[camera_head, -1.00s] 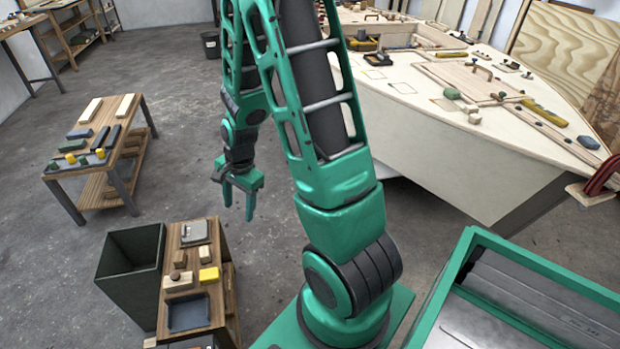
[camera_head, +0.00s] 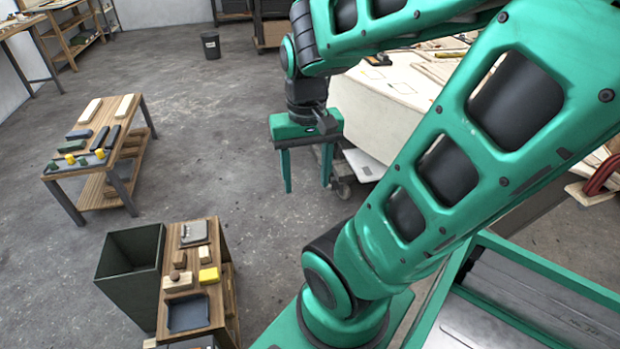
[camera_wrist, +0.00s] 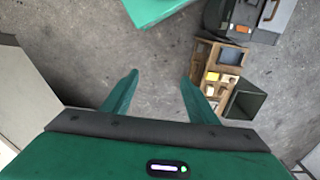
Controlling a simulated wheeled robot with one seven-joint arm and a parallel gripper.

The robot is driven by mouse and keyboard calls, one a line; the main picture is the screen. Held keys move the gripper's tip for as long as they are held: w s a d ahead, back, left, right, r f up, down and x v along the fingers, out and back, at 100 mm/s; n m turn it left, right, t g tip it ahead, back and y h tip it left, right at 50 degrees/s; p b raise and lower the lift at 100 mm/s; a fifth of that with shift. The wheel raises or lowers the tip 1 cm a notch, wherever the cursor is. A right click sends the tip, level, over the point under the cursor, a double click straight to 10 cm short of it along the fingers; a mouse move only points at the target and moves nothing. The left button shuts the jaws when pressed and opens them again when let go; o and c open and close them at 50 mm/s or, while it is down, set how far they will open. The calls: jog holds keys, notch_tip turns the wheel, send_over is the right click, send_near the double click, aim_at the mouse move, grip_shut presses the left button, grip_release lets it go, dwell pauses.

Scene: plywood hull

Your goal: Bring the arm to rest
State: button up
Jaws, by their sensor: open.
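My gripper (camera_head: 306,188) hangs over the grey floor in the head view, its two green fingers pointing down and spread apart. Nothing is between them. In the wrist view the fingers (camera_wrist: 160,92) are also apart, with bare concrete between them. My green arm reaches up and over from the base at the lower right and hides much of the plywood hull (camera_head: 380,108) behind it.
A small wooden cart (camera_head: 217,262) with a tray and blocks stands at the lower middle, beside a dark open bin (camera_head: 130,275). A work table (camera_head: 125,125) with blocks is at the left. A black bucket (camera_head: 211,46) stands at the back. The floor between is clear.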

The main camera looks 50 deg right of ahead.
jog(key=s, duration=0.1)
jog(key=s+r, duration=0.1)
jog(key=shift+s+a+n, duration=0.35)
jog(key=shift+n, duration=0.05)
jog(key=shift+w+f, duration=0.25)
jog(key=shift+w, duration=0.35)
jog(key=shift+o, duration=0.3)
